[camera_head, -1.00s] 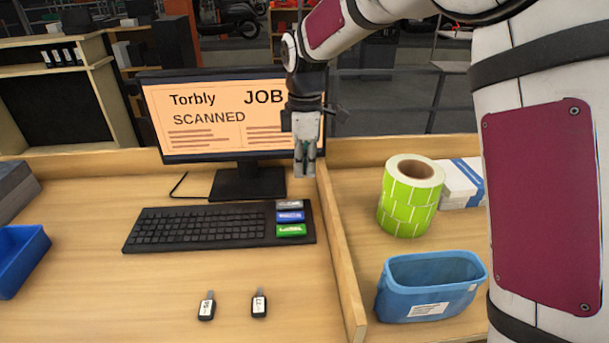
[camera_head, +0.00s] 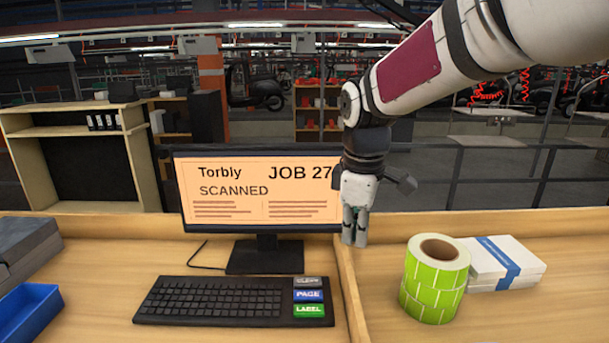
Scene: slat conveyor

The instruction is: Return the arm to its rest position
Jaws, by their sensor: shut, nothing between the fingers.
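My gripper (camera_head: 355,238) hangs below my raised arm, fingers pointing down, shut and empty. In the picture it overlaps the right edge of the monitor (camera_head: 262,190) and sits over the top of the wooden divider (camera_head: 352,300). It touches nothing that I can make out. The monitor shows "Torbly", "JOB 27" and "SCANNED"; my gripper hides the right edge of the screen.
A black keyboard (camera_head: 212,300) with grey, blue and green keys lies before the monitor. A green label roll (camera_head: 435,283) and white boxes (camera_head: 503,262) stand right of the divider. A blue tray (camera_head: 28,312) and grey stack (camera_head: 28,250) are at left.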

